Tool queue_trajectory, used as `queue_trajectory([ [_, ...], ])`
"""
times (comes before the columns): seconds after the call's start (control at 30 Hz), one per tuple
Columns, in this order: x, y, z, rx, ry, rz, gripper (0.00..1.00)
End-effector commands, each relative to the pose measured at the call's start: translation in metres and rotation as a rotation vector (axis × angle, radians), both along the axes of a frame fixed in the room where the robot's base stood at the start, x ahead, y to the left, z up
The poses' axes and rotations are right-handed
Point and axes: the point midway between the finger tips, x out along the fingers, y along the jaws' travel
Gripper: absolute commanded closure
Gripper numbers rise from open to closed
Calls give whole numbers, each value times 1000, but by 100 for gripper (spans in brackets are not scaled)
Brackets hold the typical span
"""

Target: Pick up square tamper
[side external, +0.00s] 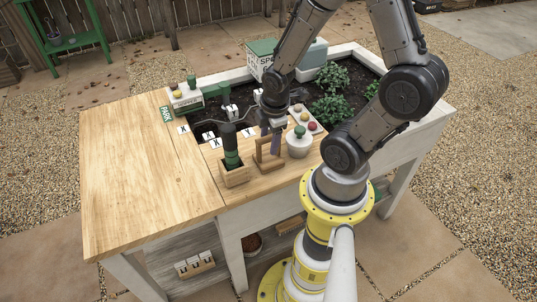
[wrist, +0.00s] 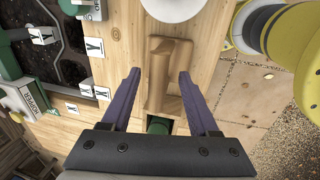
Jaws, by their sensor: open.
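The square tamper appears to be the pale wooden piece (side external: 268,160) with an upright bar handle, standing on the wooden bench top. In the wrist view the wooden piece (wrist: 160,78) shows from above, its handle running lengthwise over a squared base. My gripper (side external: 270,138) is over it in the side view, pointing down. In the wrist view my gripper (wrist: 160,73) is open, with one purple finger on each side of the handle's lower end. The fingers look empty. I cannot tell whether they touch the wood.
A dark-and-green tool stands in a small wooden box (side external: 234,176) to the left. A white jar (side external: 299,146) with a green knob stands close on the right. Soil, plants (side external: 332,108) and white marker cards (side external: 215,143) lie behind. The bench's left top (side external: 135,165) is clear.

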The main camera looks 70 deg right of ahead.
Motion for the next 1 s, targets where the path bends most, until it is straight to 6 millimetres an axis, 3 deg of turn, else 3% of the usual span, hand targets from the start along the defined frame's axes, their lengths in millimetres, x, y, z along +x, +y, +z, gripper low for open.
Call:
queue_trajectory([
  [0.27,6,-7,-30,0,2,1,39],
  [0.6,7,-7,-34,0,0,1,39],
  [0.93,7,-7,-34,0,0,1,97],
  [1.0,7,-7,-34,0,0,1,100],
])
